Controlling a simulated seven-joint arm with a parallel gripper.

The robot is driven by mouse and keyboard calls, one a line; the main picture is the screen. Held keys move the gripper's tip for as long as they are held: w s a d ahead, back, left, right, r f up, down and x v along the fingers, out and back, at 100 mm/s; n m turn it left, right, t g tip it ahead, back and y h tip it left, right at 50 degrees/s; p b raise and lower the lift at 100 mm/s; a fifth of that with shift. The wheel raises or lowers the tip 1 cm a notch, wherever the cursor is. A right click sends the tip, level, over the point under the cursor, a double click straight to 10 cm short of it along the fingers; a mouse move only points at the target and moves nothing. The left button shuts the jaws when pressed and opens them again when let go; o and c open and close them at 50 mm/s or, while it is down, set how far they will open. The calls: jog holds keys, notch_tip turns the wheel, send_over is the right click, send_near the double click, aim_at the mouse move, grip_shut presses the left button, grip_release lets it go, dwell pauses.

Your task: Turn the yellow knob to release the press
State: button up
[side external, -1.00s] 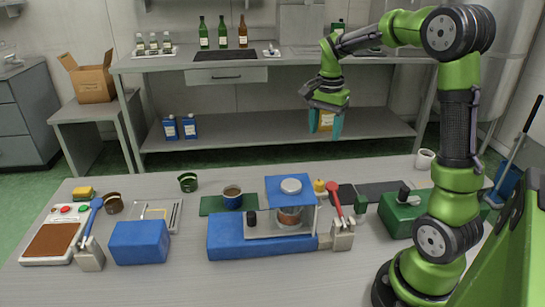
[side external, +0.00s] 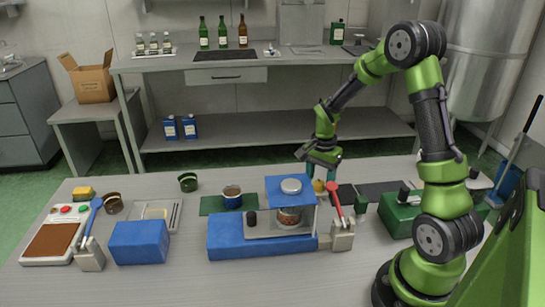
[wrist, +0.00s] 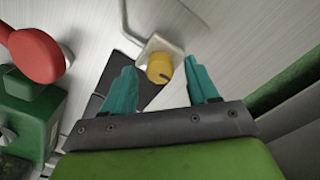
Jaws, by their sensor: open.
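The yellow knob (side external: 319,187) stands behind the press at its right; in the wrist view the yellow knob (wrist: 158,68) sits on a pale base, with a dark mark on its side. The press (side external: 262,240) has a blue body and a blue top plate (side external: 290,177) above a jar with brown contents (side external: 290,215). My gripper (side external: 321,174) is open, pointing down just above the knob. In the wrist view, the teal fingers of my gripper (wrist: 160,75) are spread with the knob between their tips in the picture. I cannot tell whether they touch it.
A red lever (side external: 334,197) stands close to the right of the knob. A green box (side external: 400,218) with a black handle is farther right. Dark mats (side external: 378,192) lie behind.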

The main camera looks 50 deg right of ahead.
jog(key=shift+f, duration=0.4)
jog(key=shift+c, duration=0.2)
jog(key=c, duration=1)
